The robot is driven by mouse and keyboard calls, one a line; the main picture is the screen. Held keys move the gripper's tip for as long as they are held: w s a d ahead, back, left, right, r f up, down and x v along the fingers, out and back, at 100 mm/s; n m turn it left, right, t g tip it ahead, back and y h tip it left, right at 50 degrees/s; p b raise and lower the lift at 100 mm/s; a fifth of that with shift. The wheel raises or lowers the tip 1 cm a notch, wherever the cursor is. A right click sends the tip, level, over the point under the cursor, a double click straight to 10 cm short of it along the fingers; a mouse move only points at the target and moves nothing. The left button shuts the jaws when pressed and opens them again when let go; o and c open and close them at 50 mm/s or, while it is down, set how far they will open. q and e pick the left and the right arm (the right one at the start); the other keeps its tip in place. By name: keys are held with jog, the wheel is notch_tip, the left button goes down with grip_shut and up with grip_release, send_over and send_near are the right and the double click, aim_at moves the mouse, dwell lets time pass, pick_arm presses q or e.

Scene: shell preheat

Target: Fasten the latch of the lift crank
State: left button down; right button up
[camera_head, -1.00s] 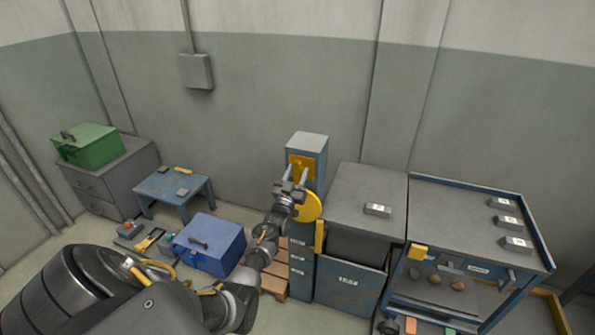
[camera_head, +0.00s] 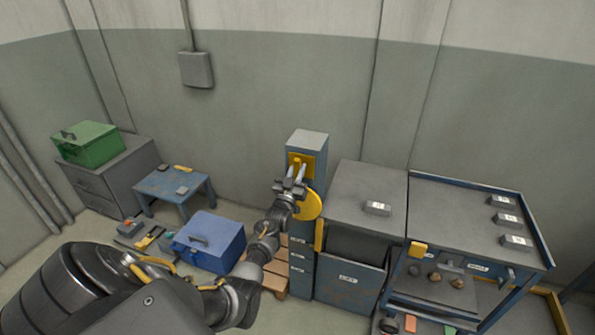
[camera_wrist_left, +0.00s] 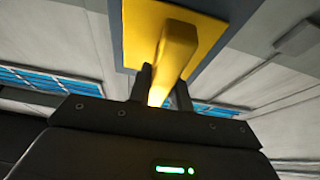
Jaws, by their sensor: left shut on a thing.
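The lift crank's post (camera_head: 307,145) is a blue-grey column with a yellow plate (camera_head: 307,160) near its top and a yellow disc (camera_head: 311,206) lower down. My left gripper (camera_head: 293,176) is at the front of the plate. In the left wrist view, my left gripper (camera_wrist_left: 162,88) is shut on a yellow latch handle (camera_wrist_left: 178,48) that sticks out from the yellow plate (camera_wrist_left: 212,30). Whether the latch is fastened cannot be made out. My right gripper is not in view.
A grey-topped cabinet (camera_head: 360,190) stands right of the post, and a blue workbench (camera_head: 470,225) with grey blocks is further right. A blue box (camera_head: 210,240) and a low blue table (camera_head: 160,187) are at the left. A pallet (camera_head: 275,280) lies below.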

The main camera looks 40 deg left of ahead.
pick_arm(q)
jog(key=shift+n, duration=0.4)
jog(key=n+y, duration=0.1)
jog(key=n, duration=0.1)
jog(key=n+g+y, duration=0.1)
jog(key=n, duration=0.2)
jog(key=shift+a+f+n+g+y+b, duration=0.1)
jog(key=shift+n+g+y+b, duration=0.2)
jog(key=n+g+y, duration=0.1)
jog(key=n, duration=0.2)
jog(key=n+g+y, duration=0.1)
jog(key=n, duration=0.2)
jog(key=shift+s+a+g, duration=0.1)
jog(key=shift+a+g, duration=0.1)
jog(key=shift+g, duration=0.1)
jog(key=n, duration=0.2)
jog(key=n+g, duration=0.1)
jog(key=n, duration=0.1)
jog(key=n+g+p, duration=0.1)
jog(key=n, duration=0.1)
jog(key=shift+a+f, duration=0.15)
jog(key=shift+f, duration=0.1)
jog(key=shift+f+n+g, duration=0.25)
jog(key=shift+n+g, duration=0.55)
jog(key=shift+n, duration=1)
jog(key=shift+p, duration=0.3)
jog(key=c, duration=1.3)
grip_release()
